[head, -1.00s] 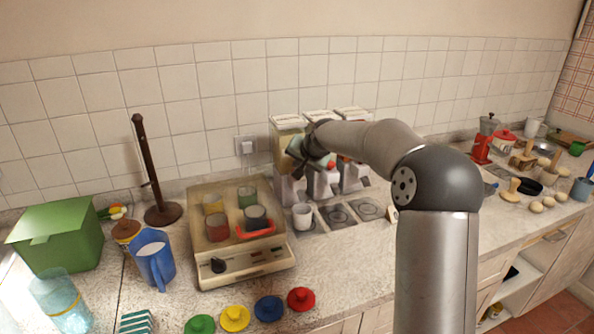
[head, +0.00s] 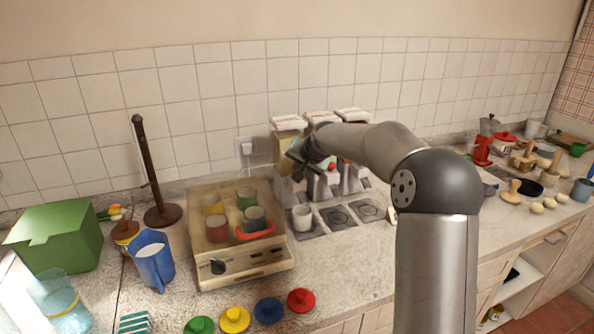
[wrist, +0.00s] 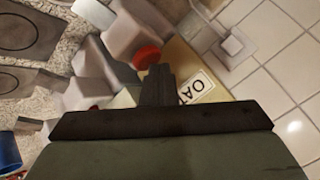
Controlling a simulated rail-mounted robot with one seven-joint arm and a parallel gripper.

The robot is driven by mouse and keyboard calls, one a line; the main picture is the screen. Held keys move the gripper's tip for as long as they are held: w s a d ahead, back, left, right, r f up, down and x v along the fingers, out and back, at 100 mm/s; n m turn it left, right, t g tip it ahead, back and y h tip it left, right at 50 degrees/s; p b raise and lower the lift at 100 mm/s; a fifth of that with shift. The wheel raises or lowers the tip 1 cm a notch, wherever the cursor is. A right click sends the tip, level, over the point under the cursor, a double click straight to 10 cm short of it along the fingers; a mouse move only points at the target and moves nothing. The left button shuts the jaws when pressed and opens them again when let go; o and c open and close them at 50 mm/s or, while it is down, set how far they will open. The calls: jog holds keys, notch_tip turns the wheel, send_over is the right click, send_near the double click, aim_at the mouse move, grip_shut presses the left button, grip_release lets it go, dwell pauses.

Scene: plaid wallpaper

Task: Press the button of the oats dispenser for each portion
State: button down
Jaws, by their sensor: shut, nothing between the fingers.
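The oats dispenser (head: 283,148) is the leftmost of three dispensers against the tiled wall.
The two other dispensers (head: 352,116) stand close on the right, partly behind my arm. A cooker with several pots under a clear cover (head: 190,196) is at the left. A wall socket (head: 245,147) is behind. Coloured lids (head: 269,309) lie in front.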

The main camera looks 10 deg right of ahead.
jog(key=shift+r+p, duration=0.55)
jog(key=shift+r, duration=0.45)
notch_tip(320, 180, up, 5)
jog(key=p, duration=0.3)
dwell(2.2)
